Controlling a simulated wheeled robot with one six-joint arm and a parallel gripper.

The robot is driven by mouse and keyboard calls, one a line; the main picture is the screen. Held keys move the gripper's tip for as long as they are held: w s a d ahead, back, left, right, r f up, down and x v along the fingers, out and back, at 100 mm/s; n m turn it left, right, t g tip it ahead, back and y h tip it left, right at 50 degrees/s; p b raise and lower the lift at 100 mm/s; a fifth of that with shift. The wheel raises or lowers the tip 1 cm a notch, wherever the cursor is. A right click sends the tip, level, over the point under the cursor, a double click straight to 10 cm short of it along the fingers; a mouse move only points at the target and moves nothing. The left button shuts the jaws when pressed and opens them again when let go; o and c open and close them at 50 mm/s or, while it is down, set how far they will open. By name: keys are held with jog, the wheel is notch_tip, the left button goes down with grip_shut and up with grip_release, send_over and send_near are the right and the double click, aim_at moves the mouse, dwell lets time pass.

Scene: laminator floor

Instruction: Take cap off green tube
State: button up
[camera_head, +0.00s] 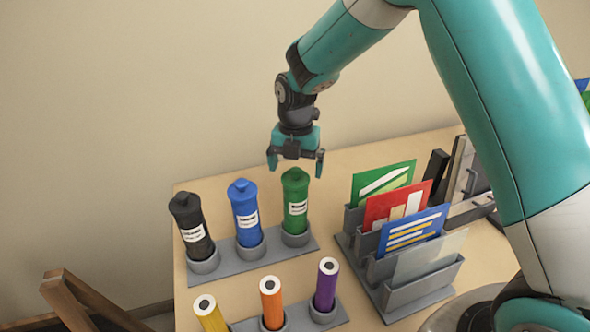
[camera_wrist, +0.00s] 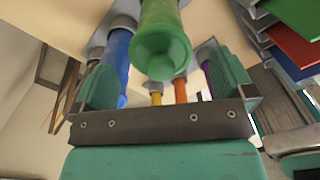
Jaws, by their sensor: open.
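The green tube (camera_head: 295,208) stands upright in the right cup of the rear grey rack (camera_head: 225,272), with its green cap (camera_head: 294,174) on top. In the wrist view the green cap (camera_wrist: 161,55) faces the camera, between and beyond the two teal fingers. My gripper (camera_head: 296,166) is open and points down, directly above or around the level of the cap. Its fingers also show in the wrist view (camera_wrist: 166,85), apart from the cap, with nothing held.
Blue (camera_head: 244,210) and black (camera_head: 191,225) capped tubes stand left of the green one. Uncapped yellow (camera_head: 211,316), orange (camera_head: 272,302) and purple (camera_head: 326,285) tubes stand in front. A grey sorter (camera_head: 425,285) with coloured cards is at right.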

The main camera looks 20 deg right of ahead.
jog(key=shift+f, duration=0.9)
jog(key=shift+c, duration=0.5)
jog(key=c, duration=0.8)
jog(key=shift+c, duration=0.2)
